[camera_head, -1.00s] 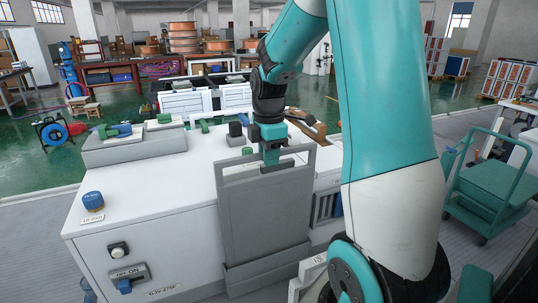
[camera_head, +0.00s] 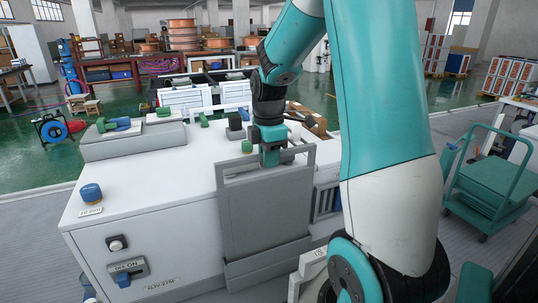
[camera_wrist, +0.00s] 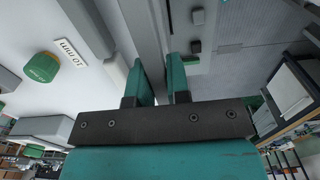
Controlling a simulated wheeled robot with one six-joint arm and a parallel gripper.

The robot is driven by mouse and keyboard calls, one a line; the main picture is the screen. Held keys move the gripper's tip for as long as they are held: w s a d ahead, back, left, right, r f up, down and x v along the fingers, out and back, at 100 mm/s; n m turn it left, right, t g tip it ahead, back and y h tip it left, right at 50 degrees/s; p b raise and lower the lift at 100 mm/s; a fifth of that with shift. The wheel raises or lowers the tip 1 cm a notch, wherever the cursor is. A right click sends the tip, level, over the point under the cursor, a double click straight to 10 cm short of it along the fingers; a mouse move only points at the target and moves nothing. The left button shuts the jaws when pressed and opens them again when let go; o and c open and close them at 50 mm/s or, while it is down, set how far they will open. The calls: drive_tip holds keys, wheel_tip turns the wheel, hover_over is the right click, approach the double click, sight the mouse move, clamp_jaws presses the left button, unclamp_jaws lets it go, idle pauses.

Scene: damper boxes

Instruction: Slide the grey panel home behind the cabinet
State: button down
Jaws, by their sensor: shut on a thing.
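The grey panel (camera_head: 263,212) stands upright at the right end of the white cabinet (camera_head: 180,185) in the head view. It has an open handle frame at its top. A grey pocket (camera_head: 268,268) sits at its lower edge; whether the panel is inside it or only in front of it I cannot tell. My gripper (camera_head: 272,160) points down and is shut on the panel's top handle bar. In the wrist view my two teal fingers (camera_wrist: 163,82) stand on either side of a grey strip of the panel (camera_wrist: 148,35). The panel's far side is hidden.
The cabinet top carries a blue knob (camera_head: 91,193), a grey raised box (camera_head: 135,142) with green and blue parts, and a dark block (camera_head: 236,131) near my gripper. A switch (camera_head: 128,271) is on its front. A green trolley (camera_head: 490,185) stands at right.

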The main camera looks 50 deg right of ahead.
drive_tip(key=shift+f, duration=0.25)
drive_tip(key=shift+f, duration=0.4)
drive_tip(key=shift+f+b, duration=0.25)
drive_tip(key=shift+b, duration=0.1)
drive_tip(key=shift+f, duration=0.2)
idle(0.3)
drive_tip(key=shift+c, duration=1)
unclamp_jaws()
